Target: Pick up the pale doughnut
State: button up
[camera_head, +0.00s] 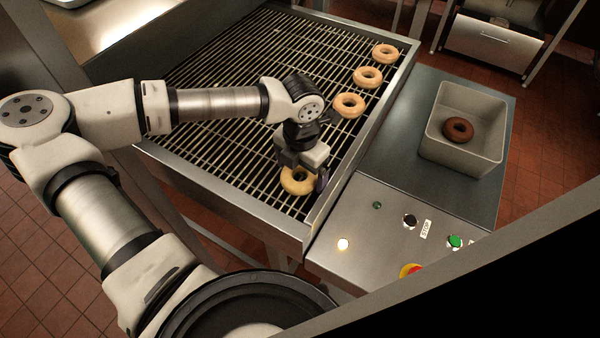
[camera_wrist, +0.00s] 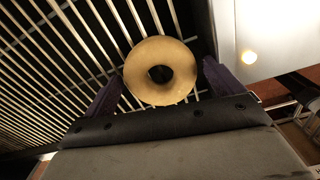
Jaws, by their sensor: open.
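Several pale doughnuts lie on the wire rack (camera_head: 215,100). The nearest pale doughnut (camera_head: 297,181) is at the rack's front right corner, directly below my gripper (camera_head: 304,176). In the wrist view this pale doughnut (camera_wrist: 160,71) lies between the two purple fingertips of my gripper (camera_wrist: 160,85), which is open. One finger is on each side of the ring. I cannot tell whether either finger touches it. The other pale doughnuts, such as this one (camera_head: 349,105), form a line along the rack's right side.
A grey bin (camera_head: 483,157) holding a brown doughnut (camera_head: 458,129) stands on the metal counter (camera_head: 385,155) to the right. A control panel (camera_head: 372,246) with buttons and a lit lamp is in front. A raised metal rail (camera_head: 368,141) edges the rack.

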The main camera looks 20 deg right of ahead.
jog(key=shift+f, duration=0.2)
jog(key=c, duration=0.7)
jog(key=shift+r, duration=0.1)
jog(key=shift+c, duration=0.2)
